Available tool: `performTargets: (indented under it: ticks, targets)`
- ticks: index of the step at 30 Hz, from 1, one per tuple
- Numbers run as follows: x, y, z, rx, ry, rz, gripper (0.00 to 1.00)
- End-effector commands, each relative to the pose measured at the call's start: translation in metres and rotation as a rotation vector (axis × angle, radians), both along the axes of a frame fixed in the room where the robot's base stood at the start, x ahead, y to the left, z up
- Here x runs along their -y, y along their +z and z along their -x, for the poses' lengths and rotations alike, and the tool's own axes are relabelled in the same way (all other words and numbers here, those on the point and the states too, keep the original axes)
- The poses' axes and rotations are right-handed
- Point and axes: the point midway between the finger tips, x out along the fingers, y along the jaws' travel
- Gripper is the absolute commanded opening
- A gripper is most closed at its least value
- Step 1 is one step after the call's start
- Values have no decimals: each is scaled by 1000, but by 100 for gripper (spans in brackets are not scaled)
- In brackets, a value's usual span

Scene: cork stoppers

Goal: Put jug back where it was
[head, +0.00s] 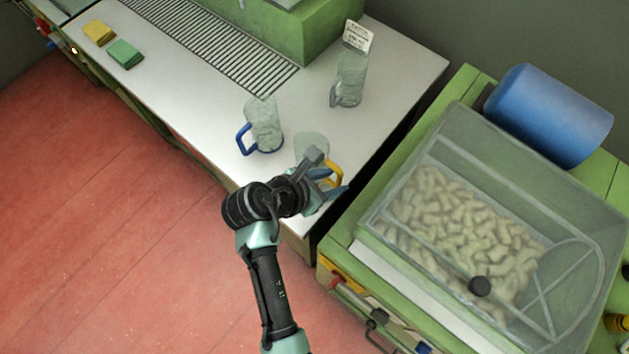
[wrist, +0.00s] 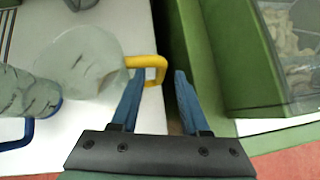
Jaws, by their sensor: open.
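A clear jug with a yellow handle (head: 312,143) stands on the white counter near its right front edge, partly hidden behind my gripper. In the wrist view its body (wrist: 88,55) is left of the fingers, and its yellow handle (wrist: 150,61) reaches to between the fingertips. My gripper (head: 333,180) is open at this handle; in the wrist view a finger (wrist: 160,75) lies on each side of the handle's outer part. A jug with a blue handle (head: 264,125) stands to the left. A jug with a grey handle (head: 350,80) stands farther back, by a small printed card (head: 359,36).
The white counter (head: 205,105) has a slotted drain grate (head: 215,42) and a green block behind. Yellow and green sponges (head: 125,53) lie at far left. Across a dark gap on the right stand a clear bin of corks (head: 450,225) and a blue cylinder (head: 550,112).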

Motion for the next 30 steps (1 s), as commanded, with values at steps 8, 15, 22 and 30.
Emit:
performTargets:
  ticks: [8,15,22,30]
  targets:
    - [-32,43,29,2,2,-1,45]
    - [-45,61,42,-1,1,0,45]
    - [-50,71,34,51,-22,-49,45]
    - [-75,212,-69,688,-279,-753,45]
